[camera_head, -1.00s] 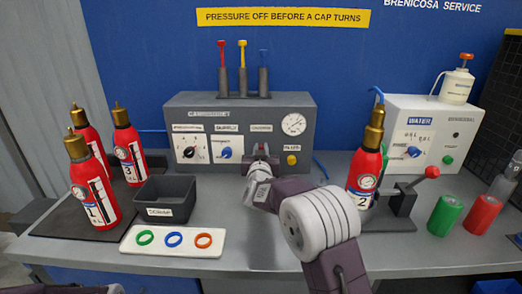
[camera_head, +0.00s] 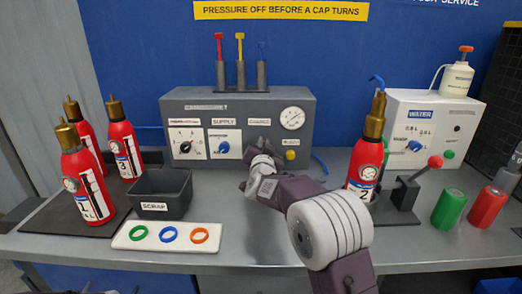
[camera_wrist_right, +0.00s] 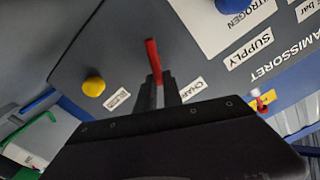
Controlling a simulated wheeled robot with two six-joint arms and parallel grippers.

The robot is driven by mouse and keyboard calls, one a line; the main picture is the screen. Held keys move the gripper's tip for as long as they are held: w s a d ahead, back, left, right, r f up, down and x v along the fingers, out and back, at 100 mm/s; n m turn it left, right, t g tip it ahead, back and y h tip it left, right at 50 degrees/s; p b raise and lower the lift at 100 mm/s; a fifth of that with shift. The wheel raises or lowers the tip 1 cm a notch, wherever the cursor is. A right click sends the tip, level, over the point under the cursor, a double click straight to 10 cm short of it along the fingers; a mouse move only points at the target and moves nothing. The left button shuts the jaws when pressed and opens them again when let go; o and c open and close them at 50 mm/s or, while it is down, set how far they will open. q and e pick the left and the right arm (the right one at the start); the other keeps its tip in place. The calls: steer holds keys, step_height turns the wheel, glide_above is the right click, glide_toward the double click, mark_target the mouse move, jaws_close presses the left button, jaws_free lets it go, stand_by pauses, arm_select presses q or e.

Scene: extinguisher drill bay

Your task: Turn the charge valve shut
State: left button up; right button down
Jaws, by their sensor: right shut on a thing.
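The charge valve's red lever (camera_wrist_right: 153,62) shows in the right wrist view, standing out between my right gripper's fingers (camera_wrist_right: 162,92). The fingers are shut on it. A partly covered label starting "CHAR" lies beside it. In the head view my right gripper (camera_head: 262,151) reaches the front of the grey charging panel (camera_head: 240,103), below its charge label and left of the yellow button. There the gripper and wrist hide the valve. My left gripper is not in view.
A yellow button (camera_head: 290,155) and a gauge (camera_head: 292,118) sit right of the valve, a blue supply knob (camera_head: 224,147) left. Extinguisher 2 (camera_head: 364,165) stands right of my forearm. A scrap bin (camera_head: 187,199) and ring tray (camera_head: 123,241) stand at left.

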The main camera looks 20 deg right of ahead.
steer(key=shift+s+d+f+m+b, duration=0.1)
steer(key=shift+d+f+m+b, duration=0.25)
steer(key=shift+m+b, duration=1.5)
steer(key=shift+s+d+f+m+b, duration=0.1)
steer(key=shift+f+m+b, duration=0.45)
steer(key=shift+m+b, duration=1.25)
steer(key=shift+d+f+m+b, duration=0.35)
steer(key=shift+m+b, duration=0.75)
steer(key=shift+m, duration=1.45)
steer(key=shift+a+f, duration=0.1)
steer(key=c, duration=1.5)
jaws_free()
steer(key=v, duration=0.9)
